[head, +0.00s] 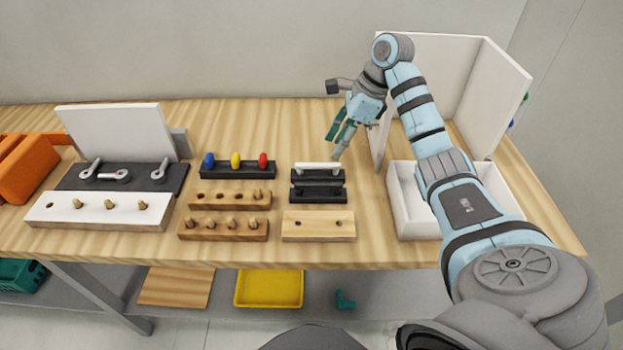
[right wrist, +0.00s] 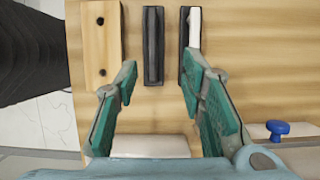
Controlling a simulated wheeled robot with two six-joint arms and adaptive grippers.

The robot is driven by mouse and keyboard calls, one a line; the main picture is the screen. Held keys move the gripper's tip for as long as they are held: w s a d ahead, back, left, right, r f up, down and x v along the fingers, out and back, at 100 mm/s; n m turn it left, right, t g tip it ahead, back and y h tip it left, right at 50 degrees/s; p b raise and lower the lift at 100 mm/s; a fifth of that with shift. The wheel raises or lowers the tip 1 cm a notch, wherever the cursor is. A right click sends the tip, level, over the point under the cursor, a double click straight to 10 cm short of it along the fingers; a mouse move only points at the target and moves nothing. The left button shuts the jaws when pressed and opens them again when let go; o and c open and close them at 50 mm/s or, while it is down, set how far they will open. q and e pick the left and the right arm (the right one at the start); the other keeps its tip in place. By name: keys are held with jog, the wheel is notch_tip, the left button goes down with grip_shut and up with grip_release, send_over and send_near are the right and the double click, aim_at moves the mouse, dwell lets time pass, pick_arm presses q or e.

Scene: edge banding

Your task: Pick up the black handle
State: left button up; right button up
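The black handle (head: 318,191) appears to lie in a dark holder on the table, in front of a similar holder with a white handle (head: 318,167). Black on black makes its outline hard to tell from the holder. In the right wrist view the black handle (right wrist: 153,45) stands upright in the picture, left of the white handle (right wrist: 195,27). My right gripper (head: 337,142) is open and empty, above the table behind the holders. Its spread fingers (right wrist: 160,75) show in the right wrist view, with the black handle ahead between them, apart from both. My left gripper is not in view.
A wooden block with two holes (head: 318,226) lies in front of the holders. A rack with coloured knobs (head: 237,171) and peg blocks (head: 224,229) lie to the left. A white tray (head: 402,218) and upright white panels (head: 492,97) stand right. The back middle of the table is clear.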

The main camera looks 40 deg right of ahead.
jog(key=b, duration=0.5)
send_over(321, 183)
jog(key=s+d, duration=0.1)
jog(key=f, duration=0.6)
jog(key=shift+s+f, duration=0.2)
jog(key=x, duration=0.4)
jog(key=d+x, duration=0.1)
jog(key=x, duration=0.1)
jog(key=shift+f, duration=0.2)
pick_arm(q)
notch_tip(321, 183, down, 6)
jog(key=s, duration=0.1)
pick_arm(e)
jog(key=shift+a, duration=0.15)
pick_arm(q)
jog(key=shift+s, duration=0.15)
pick_arm(e)
grip_shut()
